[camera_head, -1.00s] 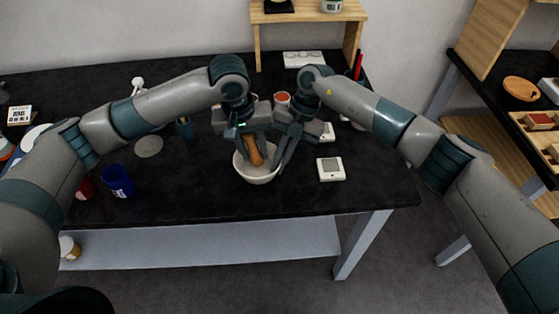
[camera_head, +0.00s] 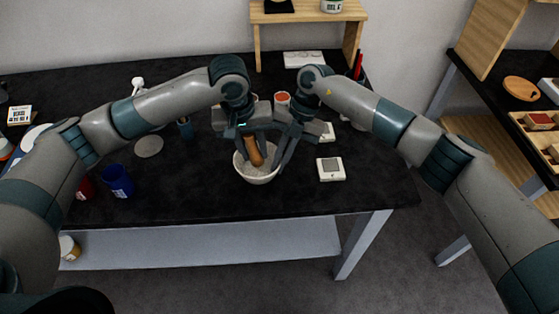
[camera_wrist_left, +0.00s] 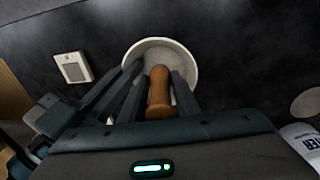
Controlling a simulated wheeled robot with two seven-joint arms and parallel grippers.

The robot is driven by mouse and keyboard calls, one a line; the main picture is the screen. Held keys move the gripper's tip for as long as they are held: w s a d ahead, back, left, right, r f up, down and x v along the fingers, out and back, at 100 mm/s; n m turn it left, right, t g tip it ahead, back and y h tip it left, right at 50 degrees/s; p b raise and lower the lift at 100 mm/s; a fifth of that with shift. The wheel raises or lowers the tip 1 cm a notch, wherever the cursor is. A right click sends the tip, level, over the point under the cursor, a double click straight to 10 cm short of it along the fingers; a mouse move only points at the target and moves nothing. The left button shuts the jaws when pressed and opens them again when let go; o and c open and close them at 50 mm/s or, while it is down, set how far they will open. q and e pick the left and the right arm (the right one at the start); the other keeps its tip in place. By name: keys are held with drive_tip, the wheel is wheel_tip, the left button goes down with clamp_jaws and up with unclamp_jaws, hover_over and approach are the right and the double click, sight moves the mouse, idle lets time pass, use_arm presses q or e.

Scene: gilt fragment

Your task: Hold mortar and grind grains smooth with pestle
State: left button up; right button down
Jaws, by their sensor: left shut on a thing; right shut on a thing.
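The white mortar bowl (camera_head: 257,179) stands on the black table and also shows in the left wrist view (camera_wrist_left: 188,57). The brown wooden pestle (camera_head: 253,152) stands tilted inside it, its handle facing the camera in the left wrist view (camera_wrist_left: 159,95). My left gripper (camera_head: 246,143) is above the bowl, shut on the pestle. My right gripper (camera_head: 283,163) reaches down at the bowl's right side and is shut on its rim. The grains cannot be made out clearly; the pestle and fingers cover part of the bowl's inside.
A white square device (camera_head: 331,169) lies right of the bowl. A blue cup (camera_head: 118,181) stands near the front left, beside a red one. A grey disc (camera_head: 148,146) lies left of the bowl. A wooden stand (camera_head: 309,16) is behind. The table front before the bowl is clear.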

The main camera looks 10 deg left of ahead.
use_arm(q)
drive_tip(key=shift+f, duration=1.15)
idle(0.9)
drive_tip(key=shift+s, duration=0.1)
drive_tip(key=shift+s+d, duration=0.15)
drive_tip(key=shift+s, duration=0.3)
drive_tip(key=shift+w, duration=0.15)
idle(0.4)
drive_tip(key=shift+w+d, duration=0.1)
drive_tip(key=shift+w, duration=0.8)
drive_tip(key=shift+w, duration=0.1)
